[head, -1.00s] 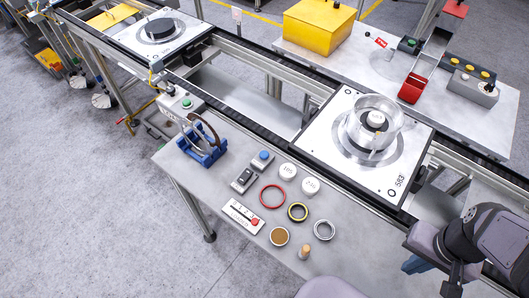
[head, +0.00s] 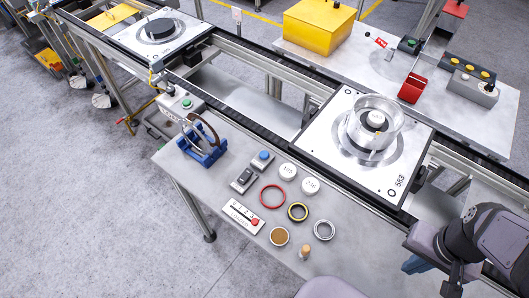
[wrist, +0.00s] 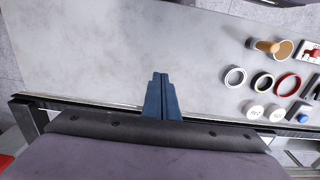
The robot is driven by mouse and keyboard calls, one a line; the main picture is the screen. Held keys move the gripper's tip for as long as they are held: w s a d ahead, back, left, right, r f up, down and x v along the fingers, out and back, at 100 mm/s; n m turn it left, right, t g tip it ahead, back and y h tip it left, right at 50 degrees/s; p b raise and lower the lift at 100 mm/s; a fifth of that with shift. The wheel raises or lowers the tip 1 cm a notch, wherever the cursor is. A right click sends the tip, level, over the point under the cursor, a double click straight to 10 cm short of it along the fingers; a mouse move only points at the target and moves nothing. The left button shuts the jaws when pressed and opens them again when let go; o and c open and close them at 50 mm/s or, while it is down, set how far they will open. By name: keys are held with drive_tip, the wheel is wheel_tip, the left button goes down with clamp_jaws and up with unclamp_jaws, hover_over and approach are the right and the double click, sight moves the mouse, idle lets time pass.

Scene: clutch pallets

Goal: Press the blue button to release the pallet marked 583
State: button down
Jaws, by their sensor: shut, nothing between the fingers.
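The pallet marked 583 (head: 316,153) sits on the conveyor at centre right in the head view. It carries a metal disc with a clear ring-shaped housing (head: 374,124) on it. The blue button (head: 263,156) is on a small box on the grey table, left of the pallet. It also shows in the wrist view (wrist: 302,118) at the right edge. My gripper (wrist: 160,76) is shut and empty over the bare part of the table, well apart from the button. In the head view its blue fingers (head: 414,265) show at the lower right, partly hidden by my arm.
By the button are a black rocker switch (head: 243,179), white caps (head: 287,171), rings (head: 272,196), a slider box (head: 243,217) and a wooden-handled stamp (head: 305,252). A blue stand (head: 202,154) and a green button (head: 186,103) lie further left. Another pallet (head: 190,39) sits upstream.

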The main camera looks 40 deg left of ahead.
drive_tip(key=w+a+n+t+h, duration=0.1)
drive_tip(key=w+a+n+h, duration=0.1)
drive_tip(key=w+a+n, duration=0.7)
drive_tip(key=r+n+t+y, duration=0.25)
drive_tip(key=n+t, duration=0.55)
drive_tip(key=n, duration=1.1)
hover_over(262, 157)
drive_tip(key=shift+a+f+y, duration=0.1)
drive_tip(key=shift+f+y, duration=0.15)
drive_tip(key=shift+f, duration=0.05)
drive_tip(key=shift+f, duration=0.1)
wheel_tip(262, 157, down, 9)
drive_tip(key=b, duration=0.7)
